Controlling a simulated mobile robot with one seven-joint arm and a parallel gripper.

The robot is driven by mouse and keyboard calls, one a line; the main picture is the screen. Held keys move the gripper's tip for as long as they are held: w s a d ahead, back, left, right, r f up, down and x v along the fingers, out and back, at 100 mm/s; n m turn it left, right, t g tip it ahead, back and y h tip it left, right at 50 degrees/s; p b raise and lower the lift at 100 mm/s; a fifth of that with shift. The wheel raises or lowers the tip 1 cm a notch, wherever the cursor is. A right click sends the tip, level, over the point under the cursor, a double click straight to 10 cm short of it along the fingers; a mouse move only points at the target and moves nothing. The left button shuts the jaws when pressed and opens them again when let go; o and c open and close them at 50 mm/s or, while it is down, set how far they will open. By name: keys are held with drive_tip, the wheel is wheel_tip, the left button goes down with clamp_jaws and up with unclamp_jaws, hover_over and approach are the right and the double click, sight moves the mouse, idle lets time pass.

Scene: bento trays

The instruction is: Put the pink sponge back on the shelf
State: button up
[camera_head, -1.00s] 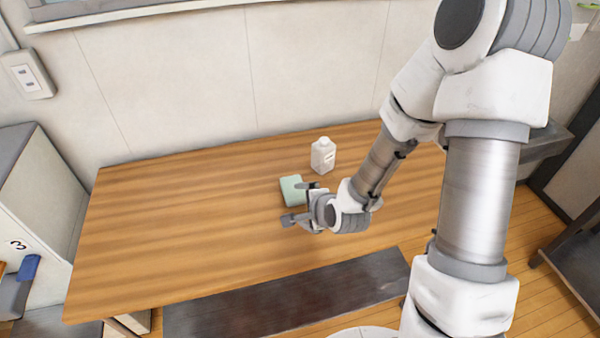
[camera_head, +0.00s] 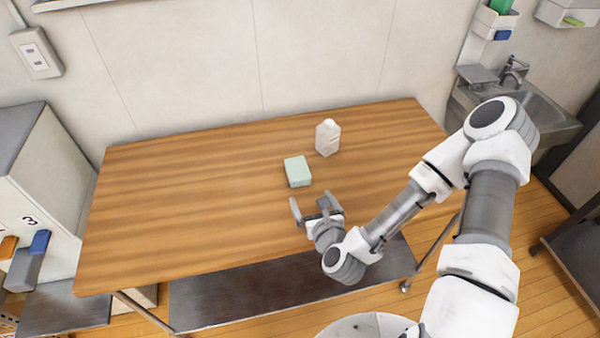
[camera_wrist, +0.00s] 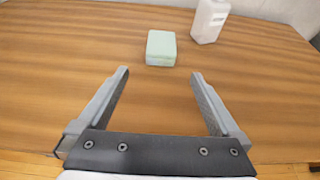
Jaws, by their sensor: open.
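I see no pink sponge in either view. A pale green sponge-like block (camera_head: 298,171) lies on the wooden table (camera_head: 190,205), left of a white bottle (camera_head: 328,137). In the wrist view the green block (camera_wrist: 161,48) lies beyond my fingertips, with the white bottle (camera_wrist: 210,20) to its right. My gripper (camera_head: 314,206) is open and empty near the table's front edge, apart from the block. Its two fingers (camera_wrist: 160,75) show spread with bare table between them. I cannot tell which shelf is meant; small white wall holders (camera_head: 490,22) are at the upper right.
A sink (camera_head: 530,105) stands right of the table. The wall holders carry green and blue items. A white cabinet (camera_head: 45,180) stands at left, with orange and blue items at its front. A dark lower shelf (camera_head: 250,295) runs under the table. The table's left half is clear.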

drive_tip(key=shift+w+a+f+b, duration=0.2)
drive_tip(key=shift+w+f+b, duration=0.6)
drive_tip(key=shift+b, duration=1.15)
drive_tip(key=b+x, duration=0.2)
drive_tip(key=shift+w+a, duration=0.15)
drive_tip(key=shift+w, duration=0.15)
drive_tip(key=shift+w+b, duration=0.25)
drive_tip(key=shift+b, duration=0.15)
drive_tip(key=w+b, duration=0.1)
drive_tip(key=b, duration=0.3)
drive_tip(key=shift+w+f+b, duration=0.1)
drive_tip(key=shift+w+b, duration=0.05)
drive_tip(key=shift+b, duration=0.25)
drive_tip(key=shift+b, duration=0.45)
drive_tip(key=b, duration=0.3)
drive_tip(key=shift+w+a+f+b, duration=0.15)
drive_tip(key=shift+w+f+b, duration=0.1)
drive_tip(key=shift+b, duration=0.15)
